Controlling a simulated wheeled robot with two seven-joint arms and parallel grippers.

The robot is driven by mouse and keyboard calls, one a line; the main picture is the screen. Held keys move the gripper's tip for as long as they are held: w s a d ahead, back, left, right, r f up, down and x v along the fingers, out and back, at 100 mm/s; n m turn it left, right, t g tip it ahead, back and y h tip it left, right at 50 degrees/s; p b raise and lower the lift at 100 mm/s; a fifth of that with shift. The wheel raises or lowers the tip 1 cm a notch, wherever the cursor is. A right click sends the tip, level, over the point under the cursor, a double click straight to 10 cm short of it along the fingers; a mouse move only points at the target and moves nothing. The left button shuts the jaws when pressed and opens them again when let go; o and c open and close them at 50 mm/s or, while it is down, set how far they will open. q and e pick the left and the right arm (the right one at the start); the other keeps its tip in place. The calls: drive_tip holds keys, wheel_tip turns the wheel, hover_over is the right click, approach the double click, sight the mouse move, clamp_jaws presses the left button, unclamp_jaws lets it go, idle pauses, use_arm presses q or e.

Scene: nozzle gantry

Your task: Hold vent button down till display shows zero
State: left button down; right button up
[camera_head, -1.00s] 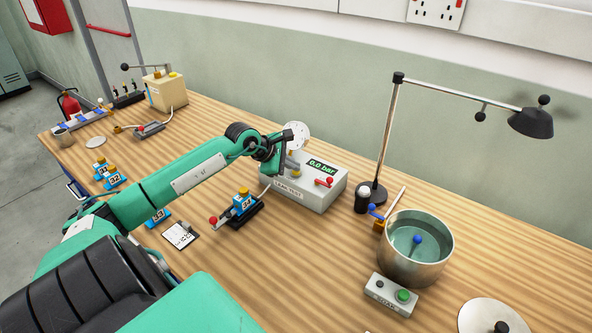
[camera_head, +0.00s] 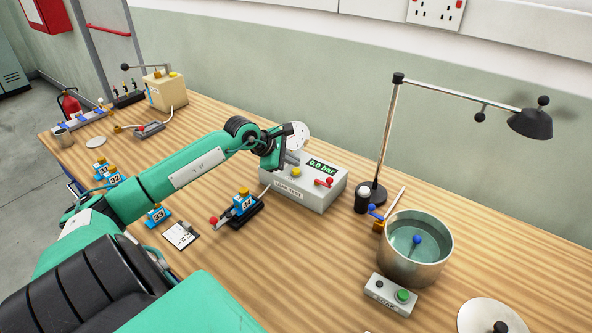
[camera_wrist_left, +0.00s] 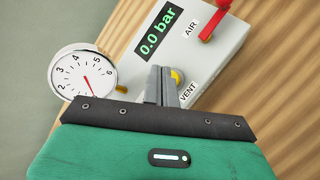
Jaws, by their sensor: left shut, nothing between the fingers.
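The grey leak test box (camera_head: 312,196) stands near the back of the bench. Its green-lit display (camera_head: 322,167) reads 0.0 bar, also in the left wrist view (camera_wrist_left: 158,31). The yellow vent button (camera_head: 296,171) is on the box top; in the left wrist view it shows partly (camera_wrist_left: 178,77) behind my fingers, next to the VENT label. My left gripper (camera_head: 291,160) is shut and empty, just above and beside the button. It appears apart from the button. In the left wrist view its fingertips (camera_wrist_left: 171,73) overlap the button. My right gripper is out of view.
A round gauge (camera_head: 297,135) stands behind the box, close to my gripper. A red AIR lever (camera_head: 325,182) sits right of the button. A lamp (camera_head: 384,130) and a steel water pot (camera_head: 418,262) stand further right. Numbered blue nozzle parts (camera_head: 242,203) are in front.

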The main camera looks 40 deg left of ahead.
use_arm(q)
drive_tip(key=shift+r+p, duration=0.7)
drive_tip(key=shift+r, duration=1.85)
